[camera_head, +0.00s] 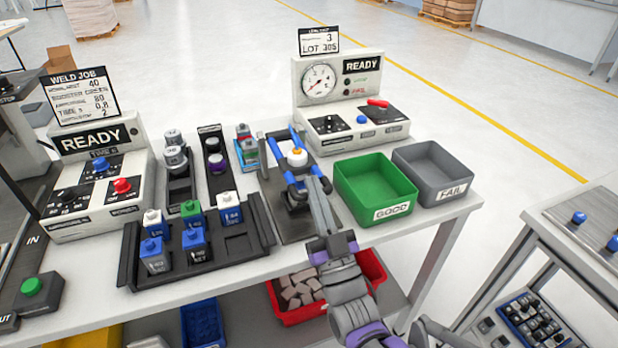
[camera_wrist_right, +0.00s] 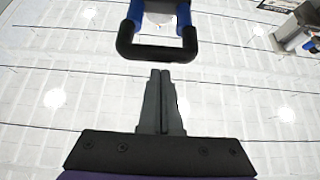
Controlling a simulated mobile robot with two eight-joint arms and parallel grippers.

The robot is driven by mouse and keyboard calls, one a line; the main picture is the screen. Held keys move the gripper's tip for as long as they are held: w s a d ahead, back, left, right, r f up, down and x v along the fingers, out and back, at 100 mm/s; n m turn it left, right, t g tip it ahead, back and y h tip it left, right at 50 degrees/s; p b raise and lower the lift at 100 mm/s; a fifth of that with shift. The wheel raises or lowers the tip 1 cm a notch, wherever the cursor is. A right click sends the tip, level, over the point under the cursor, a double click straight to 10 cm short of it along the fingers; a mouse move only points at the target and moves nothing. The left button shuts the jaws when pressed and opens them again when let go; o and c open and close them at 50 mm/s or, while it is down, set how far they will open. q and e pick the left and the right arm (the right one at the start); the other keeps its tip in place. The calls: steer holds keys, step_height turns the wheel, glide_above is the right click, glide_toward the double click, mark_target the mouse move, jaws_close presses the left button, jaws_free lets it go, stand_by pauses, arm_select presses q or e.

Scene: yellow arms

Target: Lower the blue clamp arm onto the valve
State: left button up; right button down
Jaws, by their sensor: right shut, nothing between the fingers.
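The blue clamp arm (camera_head: 297,137) belongs to a fixture on a dark plate (camera_head: 290,226). A white valve (camera_head: 297,158) with an orange part sits at the fixture, between blue bars. In the right wrist view, the clamp's black U-shaped handle (camera_wrist_right: 157,50) joins two blue bars. My right gripper (camera_head: 314,187) is at the front of the fixture and partly covers it. In the right wrist view its fingers (camera_wrist_right: 160,76) are shut and empty, just below the handle in the picture. I cannot tell whether they touch it. My left gripper is not in view.
Right of the fixture stand a green GOOD bin (camera_head: 375,186) and a grey FAIL bin (camera_head: 432,171). Behind is a gauge tester (camera_head: 350,100) reading READY. Left are a black rack (camera_head: 262,222) with several blue and green blocks and a weld box (camera_head: 97,180). A red bin (camera_head: 372,266) is below.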

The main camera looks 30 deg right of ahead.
arm_select(q)
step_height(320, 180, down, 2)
steer(key=shift+b, duration=0.65)
arm_select(e)
steer(key=f, duration=0.3)
steer(key=shift+s+a, duration=0.1)
steer(key=shift+s, duration=0.1)
steer(key=shift+f, duration=0.1)
